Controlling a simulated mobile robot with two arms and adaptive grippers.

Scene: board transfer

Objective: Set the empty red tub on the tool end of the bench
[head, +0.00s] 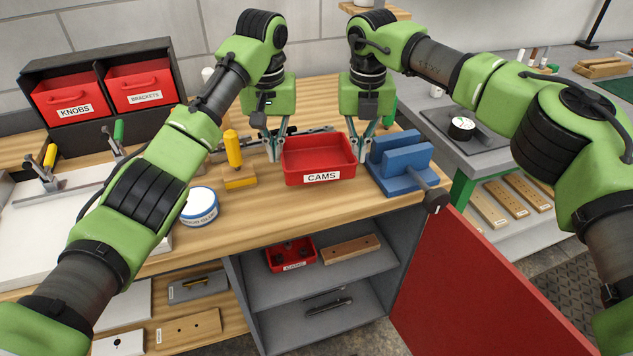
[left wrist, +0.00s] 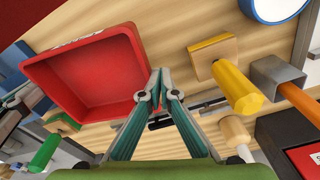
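The empty red tub (head: 318,165), labelled CAMS, is upright on or just over the middle of the wooden bench. Its bare inside shows in the left wrist view (left wrist: 95,70). My left gripper (head: 275,158) is at the tub's left side, its fingertips together at the side wall; they show in the left wrist view (left wrist: 160,72). My right gripper (head: 362,158) is at the right side, its fingertips close together at that wall. Both appear shut on the tub's sides, though the contact itself is partly hidden. I cannot tell whether its base touches the bench (head: 265,222).
A blue vise (head: 402,165) stands close to the tub's right. A yellow-handled tool in a block (head: 238,178) and a round blue-and-white tin (head: 200,207) are to the left. A black rack (head: 102,122) holds red tubs at the back left. A red door (head: 470,295) hangs open below.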

